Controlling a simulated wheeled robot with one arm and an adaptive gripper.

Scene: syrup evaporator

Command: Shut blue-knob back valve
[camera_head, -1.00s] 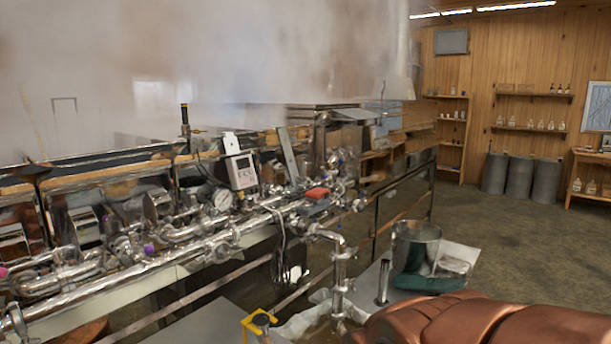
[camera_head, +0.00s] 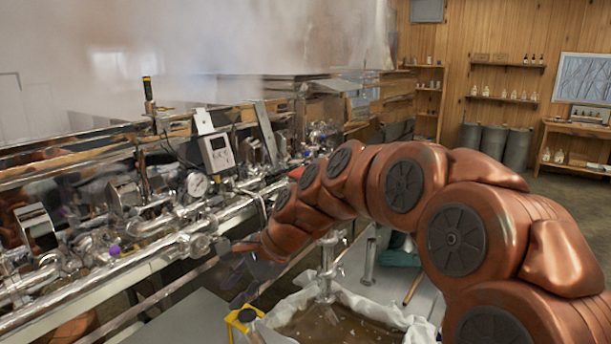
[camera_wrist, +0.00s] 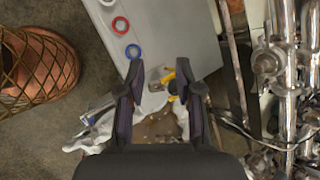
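My gripper (camera_head: 238,278) hangs in front of the pipe manifold in the head view. In the wrist view my gripper (camera_wrist: 158,70) has its two dark fingers spread apart with nothing between them. The steel pipe manifold (camera_head: 215,222) runs along the evaporator's front. A small purple-blue knob (camera_head: 115,250) sits on it at the left. Other small bluish spots show at the far end of the pipes, too small to tell apart as valves. My arm hides part of that far end. The manifold also shows at the right of the wrist view (camera_wrist: 283,70), apart from my fingers.
A tub lined with white cloth (camera_head: 375,303) stands below my arm, with a yellow bracket (camera_head: 243,318) at its left. A grey surface in the wrist view bears a red ring (camera_wrist: 120,25) and a blue ring (camera_wrist: 133,51). Steam covers the evaporator top. Floor is clear at right.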

